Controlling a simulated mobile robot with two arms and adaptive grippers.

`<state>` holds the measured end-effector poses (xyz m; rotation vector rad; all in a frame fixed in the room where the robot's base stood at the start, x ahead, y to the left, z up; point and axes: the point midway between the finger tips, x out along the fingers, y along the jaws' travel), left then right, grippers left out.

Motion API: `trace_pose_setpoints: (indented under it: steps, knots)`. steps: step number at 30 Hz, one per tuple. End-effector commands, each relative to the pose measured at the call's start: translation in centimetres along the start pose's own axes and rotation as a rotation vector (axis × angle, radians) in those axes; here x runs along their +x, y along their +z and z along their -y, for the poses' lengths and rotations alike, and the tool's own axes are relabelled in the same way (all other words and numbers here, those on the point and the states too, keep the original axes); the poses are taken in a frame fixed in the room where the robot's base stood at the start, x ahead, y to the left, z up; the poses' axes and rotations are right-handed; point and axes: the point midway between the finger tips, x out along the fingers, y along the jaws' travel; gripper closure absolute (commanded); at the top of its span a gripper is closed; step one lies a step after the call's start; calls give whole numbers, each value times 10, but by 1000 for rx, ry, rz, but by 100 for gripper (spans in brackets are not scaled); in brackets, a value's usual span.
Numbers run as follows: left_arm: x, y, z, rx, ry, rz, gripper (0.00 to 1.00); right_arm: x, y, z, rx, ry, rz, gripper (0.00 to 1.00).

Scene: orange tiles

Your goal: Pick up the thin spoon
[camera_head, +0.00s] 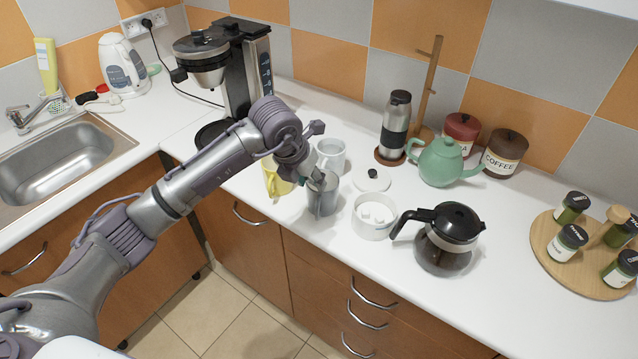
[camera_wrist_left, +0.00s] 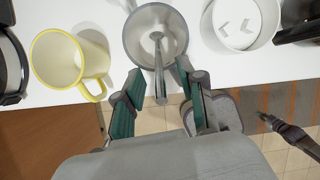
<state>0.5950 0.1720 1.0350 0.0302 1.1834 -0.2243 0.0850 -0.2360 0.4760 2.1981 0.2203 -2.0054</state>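The thin spoon (camera_wrist_left: 158,68) stands in a grey metal cup (camera_wrist_left: 132,42), its handle sticking out over the rim toward my left gripper. The cup stands on the counter near the front edge and also shows in the head view (camera_head: 324,203). My left gripper (camera_wrist_left: 157,84) is open, its two green-padded fingers on either side of the spoon handle's end, with gaps to both. In the head view my left gripper (camera_head: 316,180) is just above the cup and hides most of the spoon.
A yellow mug (camera_wrist_left: 48,60) stands left of the cup and a white pot (camera_head: 371,228) right of it. A grey mug (camera_head: 331,157) is behind. A glass coffee pot (camera_head: 446,245) is farther right. A dark mechanical part (camera_wrist_left: 292,136), possibly my right gripper, hangs over the floor.

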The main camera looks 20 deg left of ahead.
Motion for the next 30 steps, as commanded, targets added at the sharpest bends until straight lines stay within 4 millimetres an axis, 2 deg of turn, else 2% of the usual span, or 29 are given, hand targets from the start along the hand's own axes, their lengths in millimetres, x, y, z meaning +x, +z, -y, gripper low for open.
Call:
trace_pose_setpoints:
  steps: [3,10,17,18,30]
  knots:
    - [9,-1,0,-1,0,-2,61,-4,0,0,0,0,0,100]
    - [12,0,0,0,0,1,61,-3,0,1,0,-1,0,100]
    - [11,0,0,0,1,1,97,-3,-1,2,2,-3,0,100]
    - [11,0,0,0,1,1,100,-3,-1,2,2,-3,0,100]
    - [9,1,0,0,1,2,100,-2,-1,2,2,-3,0,100]
